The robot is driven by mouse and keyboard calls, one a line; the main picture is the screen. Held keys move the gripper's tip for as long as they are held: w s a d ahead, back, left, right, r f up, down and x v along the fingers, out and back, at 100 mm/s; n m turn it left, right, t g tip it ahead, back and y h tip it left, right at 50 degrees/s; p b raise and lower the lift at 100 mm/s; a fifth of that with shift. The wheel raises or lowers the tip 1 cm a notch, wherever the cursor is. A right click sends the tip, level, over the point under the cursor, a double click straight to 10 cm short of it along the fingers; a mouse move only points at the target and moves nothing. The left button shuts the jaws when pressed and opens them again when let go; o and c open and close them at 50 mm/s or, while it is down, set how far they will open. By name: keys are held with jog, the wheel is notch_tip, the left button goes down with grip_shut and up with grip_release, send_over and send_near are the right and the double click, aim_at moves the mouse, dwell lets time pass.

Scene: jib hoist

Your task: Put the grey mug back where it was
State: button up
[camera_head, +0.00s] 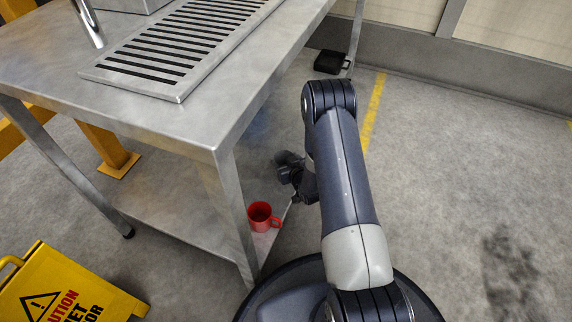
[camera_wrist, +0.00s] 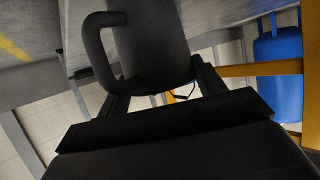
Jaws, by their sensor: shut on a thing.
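The grey mug (camera_wrist: 152,45) fills the top middle of the wrist view, very dark in the shade, with its handle on the left. My gripper (camera_wrist: 158,85) is shut on it, one finger on each side of its body. In the head view my gripper (camera_head: 290,172) is low beside the steel table, near its lower shelf (camera_head: 185,215) and partly hidden by my arm. A dark shape there may be the mug, but it is too small to tell. I cannot tell whether the mug touches the shelf.
A red mug (camera_head: 262,217) stands on the lower shelf, close to the near table leg (camera_head: 233,215). The steel tabletop (camera_head: 150,112) with a slotted drain tray (camera_head: 185,45) is above. A yellow caution sign (camera_head: 60,290) stands at lower left. Floor on the right is clear.

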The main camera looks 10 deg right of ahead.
jog(key=shift+f, duration=0.1)
jog(key=shift+f, duration=0.1)
jog(key=o, duration=1.1)
jog(key=p+v, duration=0.5)
jog(key=v, duration=0.7)
